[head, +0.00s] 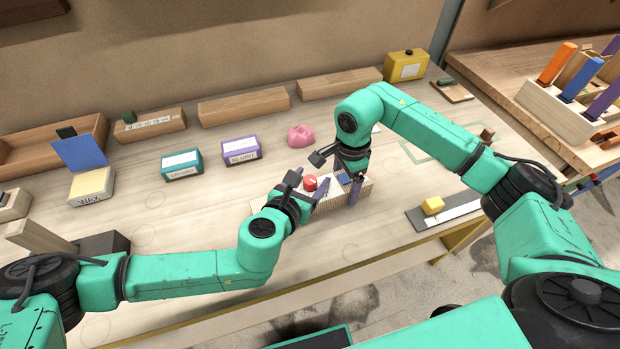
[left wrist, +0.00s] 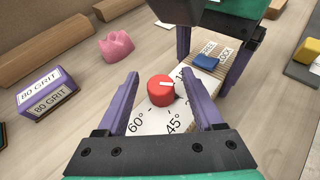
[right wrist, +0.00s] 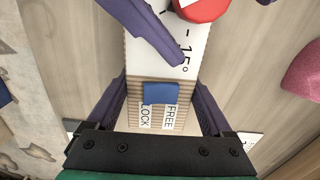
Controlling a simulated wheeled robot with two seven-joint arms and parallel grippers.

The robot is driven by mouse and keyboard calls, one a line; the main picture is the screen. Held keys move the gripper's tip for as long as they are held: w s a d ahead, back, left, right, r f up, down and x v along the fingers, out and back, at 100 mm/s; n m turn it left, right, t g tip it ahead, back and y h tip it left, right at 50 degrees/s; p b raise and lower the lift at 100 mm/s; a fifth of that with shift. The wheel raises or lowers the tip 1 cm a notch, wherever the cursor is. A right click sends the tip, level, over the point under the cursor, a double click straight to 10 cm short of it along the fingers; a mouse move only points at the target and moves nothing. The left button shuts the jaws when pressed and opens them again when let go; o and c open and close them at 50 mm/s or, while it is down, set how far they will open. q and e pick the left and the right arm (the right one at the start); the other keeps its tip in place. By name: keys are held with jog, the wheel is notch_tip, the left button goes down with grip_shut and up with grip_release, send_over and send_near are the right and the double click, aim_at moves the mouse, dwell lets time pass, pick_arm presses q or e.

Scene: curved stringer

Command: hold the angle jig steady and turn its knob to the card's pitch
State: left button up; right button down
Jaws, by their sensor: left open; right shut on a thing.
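The angle jig (head: 269,200) is a long ribbed wooden block with a white degree dial and a red knob (head: 310,183). The dial (left wrist: 152,121) reads 60° and 45° near the knob, and 15° shows in the right wrist view (right wrist: 184,55). A white mark lies on the knob's top; its exact reading is unclear. My left gripper (left wrist: 160,100) is open, its fingers either side of the knob. My right gripper (right wrist: 160,100) is shut across the jig's end, around a blue lever (right wrist: 160,93) beside LOCK and FREE labels. I cannot tell the lever's setting.
A white card (head: 376,128) is partly hidden behind my right arm. A pink lump (head: 300,135), a purple 80 GRIT box (head: 241,151) and a teal box (head: 182,164) stand behind the jig. A yellow block (head: 433,205) lies right.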

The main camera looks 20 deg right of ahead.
pick_arm(q)
grip_shut()
jog(key=shift+n+t, duration=0.3)
jog(key=shift+n, duration=0.1)
jog(key=n+t+y, duration=0.1)
jog(key=n+y, duration=0.1)
jog(key=y, duration=0.1)
jog(key=n+t+y, duration=0.1)
jog(key=n+y, duration=0.2)
jog(key=shift+s+d, duration=0.1)
jog(key=shift+d, duration=0.05)
jog(key=shift+n+y, duration=2.3)
jog(key=shift+y, duration=0.4)
grip_release()
